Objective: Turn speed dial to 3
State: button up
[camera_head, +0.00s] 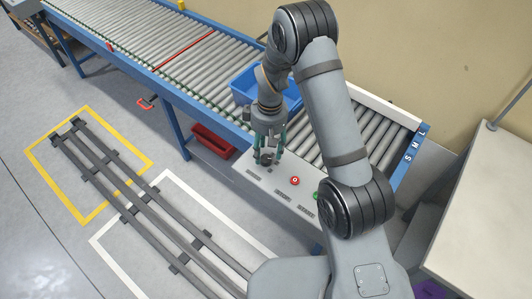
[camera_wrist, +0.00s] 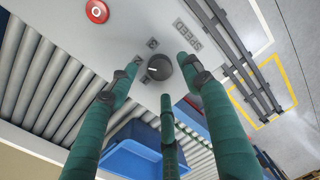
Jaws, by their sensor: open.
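The speed dial (camera_wrist: 159,67) is a dark round knob on the grey control panel (camera_wrist: 125,30), with a light pointer line on its face. Small number plates sit beside it, one above (camera_wrist: 152,43) and one to its left (camera_wrist: 138,60); I cannot read them surely. A SPEED label (camera_wrist: 190,35) lies up and to the right. My gripper (camera_wrist: 160,85) has green fingers spread open around the dial's lower side; whether any touches it I cannot tell. In the head view my gripper (camera_head: 267,156) points down over the panel's left end and mostly hides the dial.
A red button (camera_head: 295,181) and a green button (camera_head: 316,196) are on the same panel. The roller conveyor (camera_head: 185,55) runs behind it, carrying a blue bin (camera_head: 245,82). A red bin (camera_head: 212,140) sits below the conveyor. Floor rails (camera_head: 140,195) lie at left.

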aim_at(265, 159)
jog(key=shift+s+f, duration=0.1)
jog(key=shift+f, duration=1.25)
jog(key=shift+c, duration=0.9)
jog(key=c, duration=1)
